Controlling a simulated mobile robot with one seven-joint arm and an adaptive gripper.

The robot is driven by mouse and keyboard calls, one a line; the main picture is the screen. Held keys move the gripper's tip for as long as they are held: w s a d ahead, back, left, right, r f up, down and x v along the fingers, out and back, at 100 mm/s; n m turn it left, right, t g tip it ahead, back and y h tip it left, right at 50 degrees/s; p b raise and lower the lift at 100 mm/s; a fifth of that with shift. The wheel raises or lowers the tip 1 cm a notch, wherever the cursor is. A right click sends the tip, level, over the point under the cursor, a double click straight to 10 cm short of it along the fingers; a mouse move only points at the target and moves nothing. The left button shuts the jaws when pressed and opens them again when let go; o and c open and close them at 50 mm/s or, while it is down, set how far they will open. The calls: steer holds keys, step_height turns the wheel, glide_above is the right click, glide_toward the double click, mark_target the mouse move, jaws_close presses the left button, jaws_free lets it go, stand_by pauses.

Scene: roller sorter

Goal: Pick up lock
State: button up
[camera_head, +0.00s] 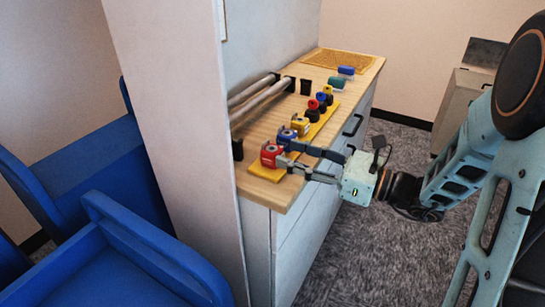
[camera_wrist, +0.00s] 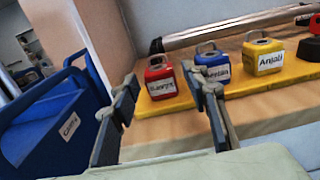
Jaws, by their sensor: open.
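A red padlock (camera_head: 271,155) stands at the near end of a yellow strip (camera_head: 262,171) on the wooden counter. It also shows in the wrist view (camera_wrist: 160,80), between and beyond my fingertips. A blue padlock (camera_wrist: 214,68) with a white label stands to its right, then a yellow padlock (camera_wrist: 264,58) labelled "Anjali". My gripper (camera_head: 288,154) is open and empty, reaching over the counter edge close to the red and blue padlocks. I cannot tell whether a fingertip touches either.
Metal rollers (camera_head: 263,93) run behind the padlocks, beside a tall white panel (camera_head: 185,120). Red, black and yellow pieces (camera_head: 316,107) stand farther along the strip. Blue and green items (camera_head: 346,72) lie at the far end. Blue bins (camera_head: 90,190) stand left.

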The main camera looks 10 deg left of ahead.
mark_target(281, 152)
steer(key=b+x, duration=0.1)
steer(key=x, duration=0.4)
steer(key=shift+a, duration=0.45)
steer(key=c, duration=1)
